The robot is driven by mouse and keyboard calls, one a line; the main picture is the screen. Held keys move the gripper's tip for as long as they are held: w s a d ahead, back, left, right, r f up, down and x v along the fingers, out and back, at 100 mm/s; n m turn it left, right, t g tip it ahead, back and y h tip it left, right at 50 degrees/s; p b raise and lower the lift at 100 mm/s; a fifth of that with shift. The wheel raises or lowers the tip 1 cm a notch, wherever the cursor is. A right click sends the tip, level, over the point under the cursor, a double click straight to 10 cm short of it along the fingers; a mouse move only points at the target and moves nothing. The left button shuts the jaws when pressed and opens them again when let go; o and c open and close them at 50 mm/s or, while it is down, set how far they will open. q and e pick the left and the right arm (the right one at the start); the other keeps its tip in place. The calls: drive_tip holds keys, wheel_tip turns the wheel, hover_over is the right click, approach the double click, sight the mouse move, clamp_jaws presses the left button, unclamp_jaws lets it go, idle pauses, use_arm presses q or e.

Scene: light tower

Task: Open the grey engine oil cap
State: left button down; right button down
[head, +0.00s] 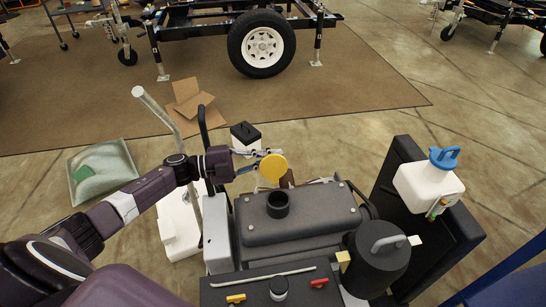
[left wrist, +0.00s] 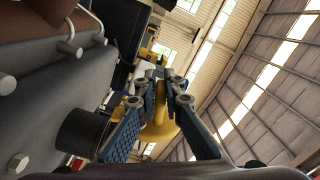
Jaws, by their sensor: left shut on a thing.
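My left gripper (head: 264,160) is shut on a round yellow cap (head: 273,168) and holds it up above the back edge of the grey engine (head: 318,212). In the left wrist view the yellow cap (left wrist: 160,128) shows between the blue-padded fingers (left wrist: 160,105). A black filler neck (head: 278,204) stands up from the engine's top with its mouth uncovered. It shows in the left wrist view as a dark cylinder (left wrist: 82,131), left of the fingers and apart from the cap. I see no grey cap. My right gripper is not in view.
A black canister with a grey handle (head: 378,258) stands at the engine's front right. A white jug with a blue cap (head: 430,184) is further right. A bent light pole (head: 160,112) rises near my left arm. Cardboard (head: 188,98) lies on the brown mat behind.

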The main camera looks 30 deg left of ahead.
use_arm(q)
drive_tip(key=shift+r, duration=0.15)
drive_tip(key=c, duration=2.1)
unclamp_jaws()
drive_tip(key=shift+s+a, duration=0.15)
drive_tip(key=shift+a, duration=0.05)
drive_tip(key=v, duration=1.1)
drive_tip(key=shift+s+a, duration=0.2)
